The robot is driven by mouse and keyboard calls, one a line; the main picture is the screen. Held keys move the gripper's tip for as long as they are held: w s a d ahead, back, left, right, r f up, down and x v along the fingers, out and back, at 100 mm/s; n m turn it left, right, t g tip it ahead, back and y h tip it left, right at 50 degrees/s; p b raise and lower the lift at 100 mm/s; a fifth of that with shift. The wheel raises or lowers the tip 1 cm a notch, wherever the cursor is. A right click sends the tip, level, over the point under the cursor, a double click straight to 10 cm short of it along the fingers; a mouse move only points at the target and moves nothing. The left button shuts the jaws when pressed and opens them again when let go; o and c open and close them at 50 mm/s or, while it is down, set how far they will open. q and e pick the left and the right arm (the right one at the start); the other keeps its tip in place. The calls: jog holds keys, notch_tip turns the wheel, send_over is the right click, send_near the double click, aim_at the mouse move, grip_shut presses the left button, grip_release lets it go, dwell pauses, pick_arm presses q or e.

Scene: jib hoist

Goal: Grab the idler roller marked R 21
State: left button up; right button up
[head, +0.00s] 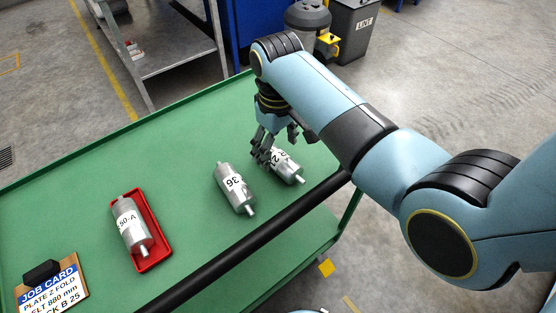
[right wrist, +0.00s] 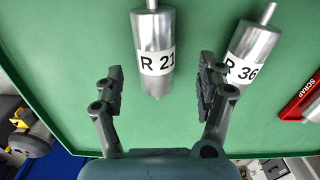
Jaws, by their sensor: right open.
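The silver idler roller marked R 21 (right wrist: 152,40) lies on the green bench top. In the right wrist view it points in between my open right gripper's fingers (right wrist: 160,88), with its label showing, and neither finger visibly touches it. In the head view the R 21 roller (head: 287,166) is partly hidden behind my right gripper (head: 277,143), which is over its far end. A second roller marked R 36 (head: 236,188) lies to its left; in the right wrist view R 36 (right wrist: 250,50) is close beyond the right-hand finger. My left gripper is not in view.
A red tray (head: 158,254) marked SCRAP in the wrist view holds another roller (head: 131,226). A job card (head: 50,290) lies at the bench's near left. A black rail (head: 250,245) runs along the near edge. The green top (head: 110,160) is clear at the back left.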

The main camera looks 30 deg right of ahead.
aim_at(279, 155)
jog(key=f, duration=0.4)
jog(key=shift+d+f, duration=0.3)
jog(key=shift+c, duration=0.4)
grip_shut()
jog(key=shift+r, duration=0.2)
